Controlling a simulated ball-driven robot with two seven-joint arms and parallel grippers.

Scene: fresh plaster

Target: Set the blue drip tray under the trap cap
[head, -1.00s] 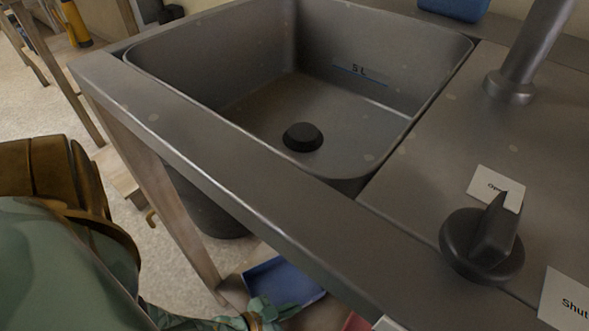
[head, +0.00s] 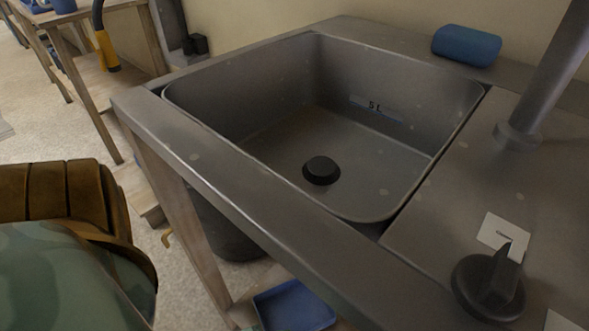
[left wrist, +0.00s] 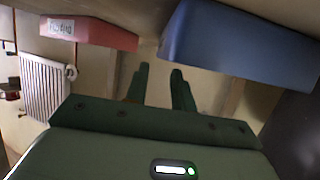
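The blue drip tray (head: 296,306) lies on the low wooden shelf under the sink counter, cut by the bottom edge of the head view. A large blue shape, apparently the same tray, shows at the upper right of the left wrist view (left wrist: 243,48). My left gripper (left wrist: 160,72) has its two dark green fingers apart with nothing between them; the blue shape is ahead and to the right of them, apart. The head view shows only part of my left arm at lower left, not its fingers. My right gripper is not in view. I cannot see the trap cap.
A red box with a white label (left wrist: 95,34) is left of the fingers in the wrist view; a white radiator (left wrist: 45,85) stands beyond. A dark bucket (head: 230,228) is under the sink basin (head: 270,140). The counter's front edge and wooden leg (head: 180,215) border the space below.

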